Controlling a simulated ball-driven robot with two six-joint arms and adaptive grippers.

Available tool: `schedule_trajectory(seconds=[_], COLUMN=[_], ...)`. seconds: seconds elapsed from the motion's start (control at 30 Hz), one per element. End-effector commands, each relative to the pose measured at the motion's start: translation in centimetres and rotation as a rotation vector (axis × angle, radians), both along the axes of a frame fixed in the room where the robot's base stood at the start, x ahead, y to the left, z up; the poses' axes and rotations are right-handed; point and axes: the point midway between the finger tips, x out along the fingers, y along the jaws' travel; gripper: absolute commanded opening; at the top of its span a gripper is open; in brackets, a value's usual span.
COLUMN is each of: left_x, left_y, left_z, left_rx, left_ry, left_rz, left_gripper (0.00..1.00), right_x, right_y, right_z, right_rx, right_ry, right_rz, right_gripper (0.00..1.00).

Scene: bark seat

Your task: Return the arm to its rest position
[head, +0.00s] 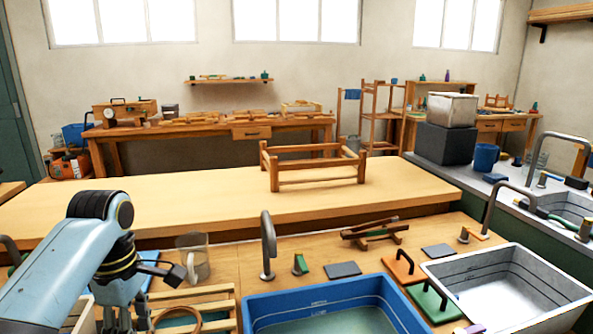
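My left arm (65,262) comes in from the left, bends at a raised elbow and points down at the lower left. My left gripper (124,318) hangs at the bottom edge, beside a slatted wooden rack (205,300). Its fingertips are cut off by the frame, so its opening and anything between the fingers cannot be made out. My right arm and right gripper are not in view.
A glass jug (194,258) stands just right of the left wrist. A blue basin (330,308), a tap (267,245) and a white sink (510,285) lie further right. A wooden frame (312,166) stands on the long bench (200,203), whose left part is clear.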

Motion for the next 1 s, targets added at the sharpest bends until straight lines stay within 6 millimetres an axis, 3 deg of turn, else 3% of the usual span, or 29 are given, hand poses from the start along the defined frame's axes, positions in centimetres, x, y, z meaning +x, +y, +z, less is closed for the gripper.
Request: schedule_trajectory(seconds=[0.27, 0.57, 0.67, 0.77, 1.0], left_x=[-3.2, -9.6, -12.8, -17.1, -30.2], left_y=[0.1, 0.4, 0.7, 1.0, 2.1], left_z=[-4.6, -13.2, -17.7, -23.5, -38.0], left_rx=[0.002, 0.005, 0.004, 0.000, -0.035], left_ry=[0.071, 0.211, 0.259, 0.302, 0.343], left_rz=[0.001, 0.001, -0.027, -0.087, -0.376], left_gripper=[0.36, 0.36, 0.36, 0.36, 0.36], right_x=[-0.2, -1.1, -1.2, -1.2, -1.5], right_y=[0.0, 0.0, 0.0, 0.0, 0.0], right_z=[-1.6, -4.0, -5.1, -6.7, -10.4], right_rx=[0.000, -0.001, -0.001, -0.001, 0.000], right_ry=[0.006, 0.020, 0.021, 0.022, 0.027], right_rz=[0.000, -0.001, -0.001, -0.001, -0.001], right_gripper=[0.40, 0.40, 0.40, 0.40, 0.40])
